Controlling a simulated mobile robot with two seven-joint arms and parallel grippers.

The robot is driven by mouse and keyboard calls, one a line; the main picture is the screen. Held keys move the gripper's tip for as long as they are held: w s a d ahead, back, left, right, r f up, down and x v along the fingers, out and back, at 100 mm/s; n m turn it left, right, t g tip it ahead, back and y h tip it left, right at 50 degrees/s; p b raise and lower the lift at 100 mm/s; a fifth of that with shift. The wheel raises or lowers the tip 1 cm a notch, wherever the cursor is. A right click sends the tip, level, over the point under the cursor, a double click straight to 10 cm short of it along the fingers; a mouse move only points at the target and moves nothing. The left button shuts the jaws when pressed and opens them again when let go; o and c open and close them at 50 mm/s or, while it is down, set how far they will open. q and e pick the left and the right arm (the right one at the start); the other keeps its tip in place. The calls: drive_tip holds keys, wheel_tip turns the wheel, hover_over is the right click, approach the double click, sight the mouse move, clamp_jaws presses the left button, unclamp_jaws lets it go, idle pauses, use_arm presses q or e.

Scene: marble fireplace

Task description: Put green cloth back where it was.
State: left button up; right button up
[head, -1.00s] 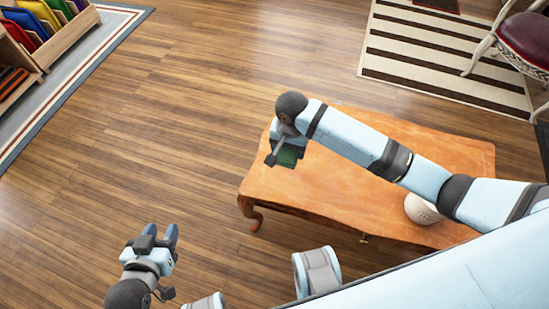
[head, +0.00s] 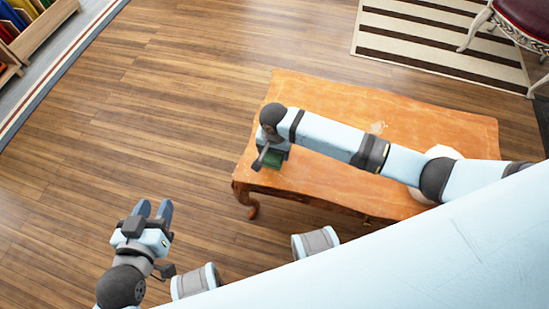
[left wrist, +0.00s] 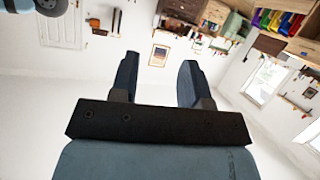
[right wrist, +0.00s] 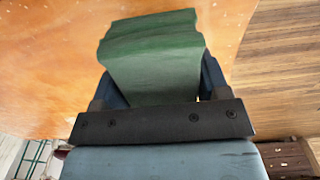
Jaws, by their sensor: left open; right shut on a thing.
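The green cloth (right wrist: 155,70) is between the fingers of my right gripper (right wrist: 157,88), which is shut on it. In the right wrist view it reaches out past the fingers, with the orange-brown wooden table (right wrist: 50,60) behind it. I cannot tell whether the cloth touches the tabletop. My left gripper (head: 152,212) is open and empty, over the floor left of the table; its fingers also show in the left wrist view (left wrist: 160,80).
A whitish rounded object (head: 443,153) stands on the table, partly hidden by my right arm. A striped rug (head: 430,45) and a red-seated chair (head: 520,22) are behind. A shelf (head: 45,30) is at far left. The floor (head: 120,110) is clear.

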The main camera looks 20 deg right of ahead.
sight(274, 157)
wheel_tip(274, 157, down, 4)
drive_tip(key=shift+r+b, duration=0.2)
drive_tip(key=shift+b, duration=0.5)
drive_tip(key=shift+f, duration=0.35)
use_arm(q)
drive_tip(key=r, duration=0.1)
drive_tip(key=d+r+t, duration=0.1)
drive_tip(key=w+r+h, duration=0.1)
drive_tip(key=shift+w+d+t, duration=0.1)
drive_tip(key=shift+d+t, duration=0.2)
use_arm(e)
drive_tip(key=o, duration=0.9)
drive_tip(key=shift+f, duration=0.1)
use_arm(q)
drive_tip(key=shift+a+f, duration=0.1)
